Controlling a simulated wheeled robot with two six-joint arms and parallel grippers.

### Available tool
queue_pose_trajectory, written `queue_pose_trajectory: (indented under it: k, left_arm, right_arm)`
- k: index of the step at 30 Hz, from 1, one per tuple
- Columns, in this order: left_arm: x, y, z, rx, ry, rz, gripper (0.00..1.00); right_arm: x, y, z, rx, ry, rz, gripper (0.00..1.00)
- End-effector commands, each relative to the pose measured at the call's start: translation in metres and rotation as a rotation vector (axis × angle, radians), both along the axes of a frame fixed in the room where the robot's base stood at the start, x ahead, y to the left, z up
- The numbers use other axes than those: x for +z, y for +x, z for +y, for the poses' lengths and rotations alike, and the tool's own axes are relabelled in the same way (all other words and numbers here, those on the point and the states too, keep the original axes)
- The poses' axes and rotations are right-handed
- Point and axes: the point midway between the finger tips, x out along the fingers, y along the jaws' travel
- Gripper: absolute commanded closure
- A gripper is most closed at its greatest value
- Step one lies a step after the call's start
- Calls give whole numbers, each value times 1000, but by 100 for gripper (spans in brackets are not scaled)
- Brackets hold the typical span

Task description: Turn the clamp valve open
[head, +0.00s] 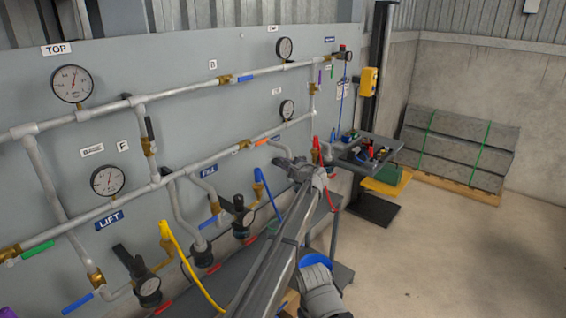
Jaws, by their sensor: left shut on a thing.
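My left gripper (298,164) is at the far end of the arm that reaches up from the bottom middle. It is shut at the third valve group along the grey panel, beside the upright red hose end (316,150). The clamp valve's handle seems to be between its jaws, but the gripper covers it, so its angle cannot be told. Two similar groups nearer to me have dark levers: one (238,206) near the FILL label (210,203) and one (125,258) near the LIFT label (110,219). My right gripper is not in view.
The panel (210,120) carries pipes, round gauges (72,84) and several coloured handles. Yellow (185,262) and blue (268,197) hoses hang in front. A cluttered tray (372,150) stands beyond the gripper. The floor (450,260) at right is clear, up to stacked slabs (458,150).

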Motion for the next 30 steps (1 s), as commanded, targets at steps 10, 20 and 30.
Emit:
queue_pose_trajectory:
  k: [10,20,30]
  left_arm:
    - [2,2,-2,-3,29,39,100]
    - [2,1,-2,-2,28,38,75]
    - [2,1,-1,-1,27,38,49]
  right_arm:
    - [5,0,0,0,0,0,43]
    - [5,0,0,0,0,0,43]
    - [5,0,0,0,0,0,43]
